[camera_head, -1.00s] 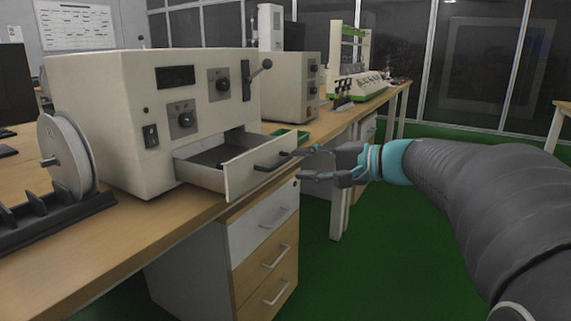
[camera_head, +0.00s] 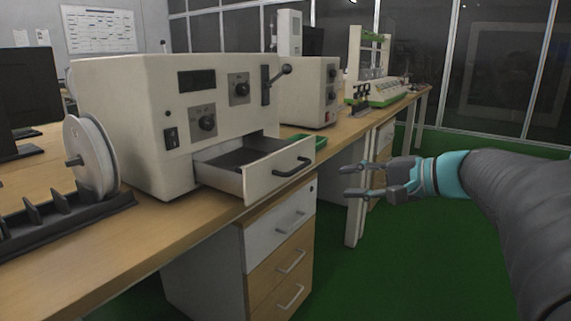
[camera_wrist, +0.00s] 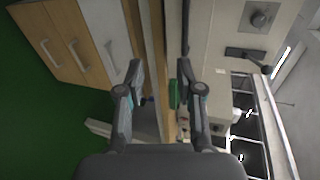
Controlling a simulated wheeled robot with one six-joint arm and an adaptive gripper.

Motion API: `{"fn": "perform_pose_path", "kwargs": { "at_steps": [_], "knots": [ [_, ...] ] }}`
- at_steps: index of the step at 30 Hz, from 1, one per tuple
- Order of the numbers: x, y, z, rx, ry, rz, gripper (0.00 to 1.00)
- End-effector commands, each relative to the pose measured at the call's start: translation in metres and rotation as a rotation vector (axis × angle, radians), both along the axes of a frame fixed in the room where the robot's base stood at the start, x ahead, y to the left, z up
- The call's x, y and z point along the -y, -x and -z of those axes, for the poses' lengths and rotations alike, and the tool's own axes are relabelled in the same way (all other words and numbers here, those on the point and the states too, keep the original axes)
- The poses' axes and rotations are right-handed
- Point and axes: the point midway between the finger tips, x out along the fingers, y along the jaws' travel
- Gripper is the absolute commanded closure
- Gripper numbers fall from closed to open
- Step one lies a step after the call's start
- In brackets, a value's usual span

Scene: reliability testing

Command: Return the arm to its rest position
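My gripper (camera_head: 362,180) is open and empty, in the air to the right of the open drawer (camera_head: 277,176) of the beige test machine (camera_head: 135,108). Its fingers point left toward the drawer handle (camera_head: 292,167), with a clear gap between them. In the wrist view my gripper (camera_wrist: 160,82) also shows spread fingers with nothing held between them. My arm comes in from the right edge of the head view, over the green floor.
The wooden workbench (camera_head: 150,238) runs from front left to back right, with a drawer cabinet (camera_head: 277,251) under it. A white spool (camera_head: 91,157) stands at left. A green tray (camera_head: 308,141) lies behind the open drawer. Green floor (camera_head: 420,270) at right is free.

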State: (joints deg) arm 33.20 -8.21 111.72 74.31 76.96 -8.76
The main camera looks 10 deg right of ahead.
Motion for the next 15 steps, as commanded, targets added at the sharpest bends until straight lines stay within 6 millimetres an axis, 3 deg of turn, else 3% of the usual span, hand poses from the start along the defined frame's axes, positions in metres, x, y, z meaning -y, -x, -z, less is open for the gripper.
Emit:
{"fn": "perform_pose_path", "kwargs": {
  "at_steps": [3,6,9,15],
  "knots": [
    [0.012,0.013,0.056,-0.141,0.126,0.038,0.64],
    [0.013,0.039,0.096,-0.244,0.281,0.041,0.64],
    [0.01,0.069,0.125,-0.315,0.452,0.019,0.64],
    [0.005,0.132,0.158,-0.357,0.829,-0.075,0.64]
  ]
}}
